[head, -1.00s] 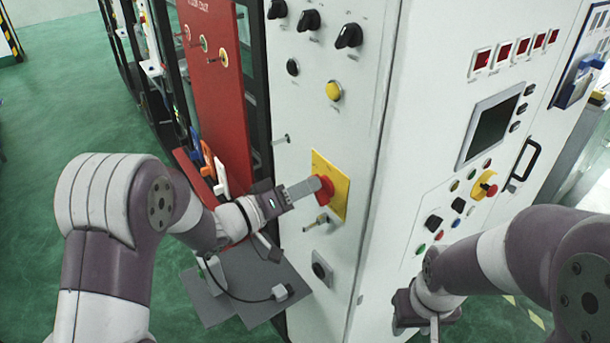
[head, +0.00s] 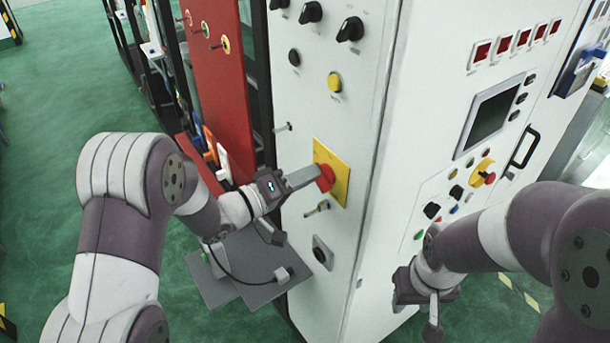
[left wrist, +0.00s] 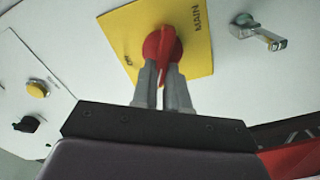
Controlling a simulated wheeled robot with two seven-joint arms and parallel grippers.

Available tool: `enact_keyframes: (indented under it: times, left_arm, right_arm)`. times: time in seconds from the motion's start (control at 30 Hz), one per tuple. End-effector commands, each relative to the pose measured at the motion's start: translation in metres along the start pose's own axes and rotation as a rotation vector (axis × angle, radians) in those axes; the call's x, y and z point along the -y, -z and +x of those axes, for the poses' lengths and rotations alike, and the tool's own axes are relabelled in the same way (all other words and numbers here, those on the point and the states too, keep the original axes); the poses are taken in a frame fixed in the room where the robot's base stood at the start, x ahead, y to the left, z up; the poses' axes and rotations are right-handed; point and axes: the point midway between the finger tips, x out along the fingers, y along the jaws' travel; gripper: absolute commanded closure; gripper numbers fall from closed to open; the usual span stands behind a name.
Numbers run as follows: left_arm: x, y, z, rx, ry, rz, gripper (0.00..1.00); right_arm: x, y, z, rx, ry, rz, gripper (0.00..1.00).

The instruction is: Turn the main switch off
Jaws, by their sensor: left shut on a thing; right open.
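The main switch is a red rotary knob (left wrist: 163,44) on a yellow plate (left wrist: 194,24) marked MAIN in the left wrist view. In the head view the red knob (head: 325,178) and yellow plate (head: 340,166) are on the narrow face of the white cabinet. My left gripper (head: 313,180) is shut on the red knob. In the left wrist view its two grey fingers (left wrist: 163,75) stand on either side of the knob's handle. My right gripper (head: 434,302) is low in front of the cabinet's wide face, open and apart from the controls.
A key-like metal handle (head: 318,208) and a black knob (head: 322,254) are below the plate. Black selectors (head: 350,29) and a yellow button (head: 334,82) are above. A red-and-yellow knob (head: 484,175) is on the wide face. A red panel (head: 220,80) stands left.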

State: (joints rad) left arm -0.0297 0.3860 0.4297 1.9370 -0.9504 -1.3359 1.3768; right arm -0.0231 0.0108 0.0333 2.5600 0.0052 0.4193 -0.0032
Motion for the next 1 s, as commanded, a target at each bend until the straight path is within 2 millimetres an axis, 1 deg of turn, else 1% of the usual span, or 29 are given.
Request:
enact_keyframes:
  times: [0.03, 0.1, 0.37, 0.47, 0.57, 0.67, 0.8, 0.9, 1.0]
  left_arm:
    - [-0.003, 0.003, 0.001, -0.006, -0.006, 0.004, 0.8]
    - [-0.003, 0.003, 0.001, -0.005, -0.006, 0.004, 0.61]
    - [-0.001, 0.001, 0.0, -0.003, -0.002, 0.002, 0.61]
    - [0.001, 0.001, -0.005, -0.004, -0.001, 0.002, 0.61]
    - [0.004, 0.0, -0.021, -0.006, -0.001, 0.002, 0.61]
    - [0.005, 0.0, -0.045, -0.008, 0.001, 0.003, 0.61]
    - [0.005, 0.0, -0.084, -0.008, 0.0, 0.004, 0.61]
    - [0.004, 0.0, -0.105, -0.007, 0.0, 0.003, 0.61]
    - [0.002, 0.001, -0.119, -0.006, -0.002, 0.004, 0.61]
  right_arm:
    - [0.0, 0.0, 0.0, 0.0, 0.0, 0.0, 0.57]
    - [0.0, 0.0, 0.0, 0.0, 0.0, 0.0, 0.57]
    - [0.0, 0.0, 0.0, 0.0, 0.0, 0.0, 0.57]
    - [0.0, -0.001, 0.004, 0.0, 0.0, 0.0, 0.57]
    - [0.0, -0.002, 0.014, 0.0, 0.0, 0.0, 0.57]
    - [0.0, -0.003, 0.026, 0.0, 0.0, 0.0, 0.57]
    - [0.0, -0.005, 0.041, 0.0, 0.0, 0.0, 0.57]
    - [0.0, -0.006, 0.047, 0.0, 0.0, 0.0, 0.57]
    - [0.0, -0.006, 0.049, 0.0, 0.0, 0.0, 0.57]
